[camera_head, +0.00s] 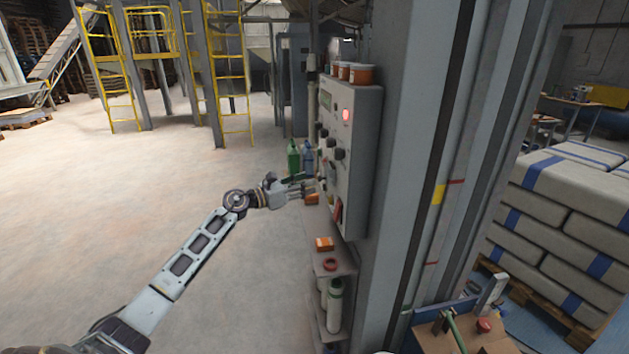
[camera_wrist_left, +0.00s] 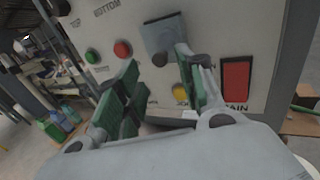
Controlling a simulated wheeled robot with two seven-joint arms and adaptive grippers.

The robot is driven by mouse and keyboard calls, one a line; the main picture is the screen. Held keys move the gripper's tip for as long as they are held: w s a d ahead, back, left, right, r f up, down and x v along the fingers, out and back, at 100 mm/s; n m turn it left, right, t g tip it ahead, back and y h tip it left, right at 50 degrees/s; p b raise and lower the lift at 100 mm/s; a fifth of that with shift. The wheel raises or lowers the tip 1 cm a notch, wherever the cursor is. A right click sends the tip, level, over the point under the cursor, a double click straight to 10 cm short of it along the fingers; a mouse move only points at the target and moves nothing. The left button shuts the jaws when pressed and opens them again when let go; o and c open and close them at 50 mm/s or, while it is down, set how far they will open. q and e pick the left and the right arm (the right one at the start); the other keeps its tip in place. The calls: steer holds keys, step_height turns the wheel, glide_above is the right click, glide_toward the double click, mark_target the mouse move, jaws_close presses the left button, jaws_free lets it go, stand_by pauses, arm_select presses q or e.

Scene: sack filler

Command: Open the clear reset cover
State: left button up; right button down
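The grey control panel (camera_head: 352,150) is mounted on the side of a large column. In the left wrist view, a grey-blue, see-through-looking flap (camera_wrist_left: 163,34) on the panel face looks like the reset cover; a dark knob (camera_wrist_left: 160,59) shows at its lower edge. I cannot read a label on it. My left gripper (camera_head: 308,188) is at the panel's lower front. In the left wrist view its green-padded fingers (camera_wrist_left: 157,84) are apart with nothing between them. The right fingertip overlaps the flap's lower right edge; I cannot tell whether they touch. My right gripper is out of view.
Near the fingers are a green button (camera_wrist_left: 92,56), a red button (camera_wrist_left: 122,49), a yellow button (camera_wrist_left: 181,92) and a red main switch (camera_wrist_left: 236,80). Bottles (camera_head: 294,157) stand behind my gripper. A shelf (camera_head: 340,262) lies below the panel. The floor to the left is clear.

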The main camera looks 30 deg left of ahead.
mark_target(326, 173)
arm_select(q)
steer(key=shift+p+x, duration=0.45)
steer(key=shift+x, duration=1.65)
jaws_close()
